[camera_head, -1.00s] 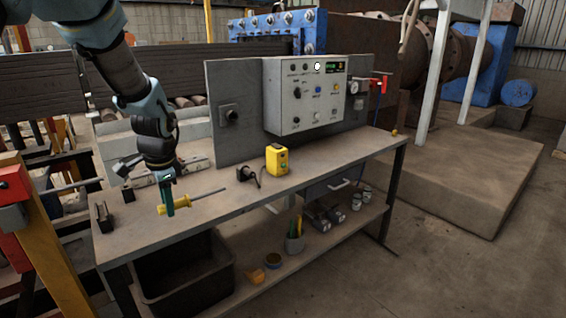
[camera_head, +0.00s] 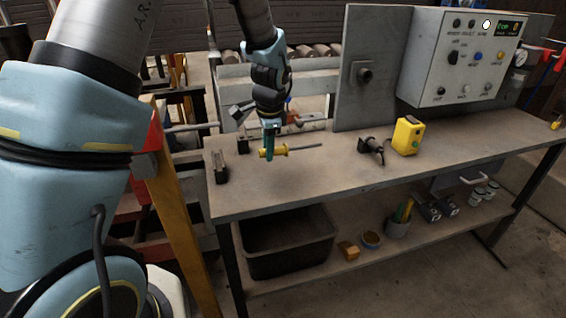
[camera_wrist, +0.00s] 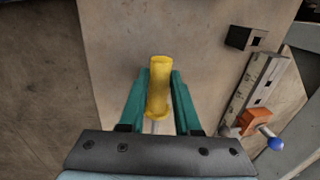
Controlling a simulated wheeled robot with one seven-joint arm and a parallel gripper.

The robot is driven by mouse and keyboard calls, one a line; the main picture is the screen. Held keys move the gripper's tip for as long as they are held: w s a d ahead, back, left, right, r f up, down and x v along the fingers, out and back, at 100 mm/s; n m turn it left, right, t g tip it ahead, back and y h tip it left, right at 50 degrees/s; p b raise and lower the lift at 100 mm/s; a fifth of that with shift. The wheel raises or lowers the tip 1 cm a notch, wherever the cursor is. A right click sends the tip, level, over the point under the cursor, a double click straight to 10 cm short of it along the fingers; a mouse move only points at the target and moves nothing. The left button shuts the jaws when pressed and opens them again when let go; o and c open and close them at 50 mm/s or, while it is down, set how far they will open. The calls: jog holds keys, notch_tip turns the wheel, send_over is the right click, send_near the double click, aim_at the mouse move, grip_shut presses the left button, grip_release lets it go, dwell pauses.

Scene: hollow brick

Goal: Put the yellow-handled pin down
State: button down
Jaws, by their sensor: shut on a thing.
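The yellow-handled pin shows in the head view, its yellow handle (camera_head: 281,150) at the left part of the workbench and its thin grey shaft pointing right. My gripper (camera_head: 269,148) is over the bench with its teal fingers pointing down, shut on the handle. In the wrist view the yellow handle (camera_wrist: 159,88) lies between the two teal fingers of my gripper (camera_wrist: 160,92), with the shaft running back under the palm. The pin is about level and at or just above the bench top (camera_head: 300,180); I cannot tell whether it touches.
A small dark block (camera_head: 219,166) stands left of my gripper. A black plug-like part (camera_head: 371,148) and a yellow box (camera_head: 407,136) stand to the right, before a grey control panel (camera_head: 466,60). A fixture with an orange clamp (camera_wrist: 252,121) is close by. Bench front is clear.

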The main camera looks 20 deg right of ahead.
aim_at(269, 178)
jog(key=shift+f+p, duration=0.7)
jog(key=shift+f, duration=2.8)
jog(key=shift+f, duration=0.1)
jog(key=c, duration=0.6)
grip_release()
jog(key=r, duration=0.4)
jog(key=s+r+b, duration=0.1)
jog(key=r, duration=0.3)
jog(key=s+r+b, duration=0.1)
jog(key=r, duration=0.3)
jog(key=shift+s+a, duration=0.1)
jog(key=shift+s, duration=0.1)
